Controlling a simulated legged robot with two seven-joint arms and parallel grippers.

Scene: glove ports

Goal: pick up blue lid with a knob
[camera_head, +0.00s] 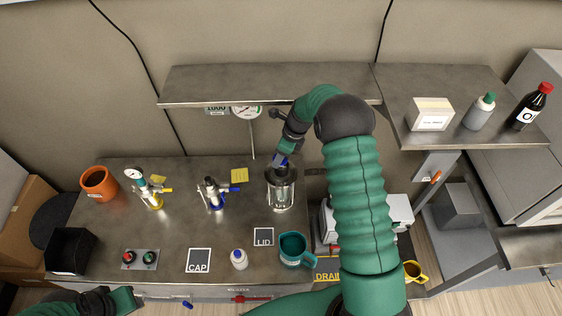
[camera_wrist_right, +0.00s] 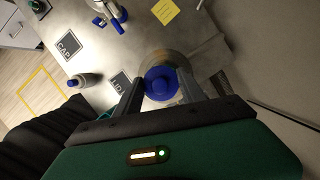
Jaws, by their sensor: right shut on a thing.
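The blue lid with a knob (camera_wrist_right: 160,84) is between the two fingers of my right gripper (camera_wrist_right: 158,88) in the right wrist view. In the head view the lid (camera_head: 281,161) shows as a small blue patch below my right gripper (camera_head: 282,157), at the top of a clear glass vessel (camera_head: 282,194). My right gripper is shut on the lid. I cannot tell whether the lid touches the vessel's rim. My left gripper (camera_head: 123,300) is at the lower left, in front of the counter, and its fingers are not clear.
A LID mat (camera_head: 263,237) and a CAP mat (camera_head: 199,261) lie on the counter. Near them are a white bottle (camera_head: 239,259) and a teal mug (camera_head: 294,249). Two valve fittings stand left of the vessel. A metal shelf (camera_head: 220,84) overhangs behind.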

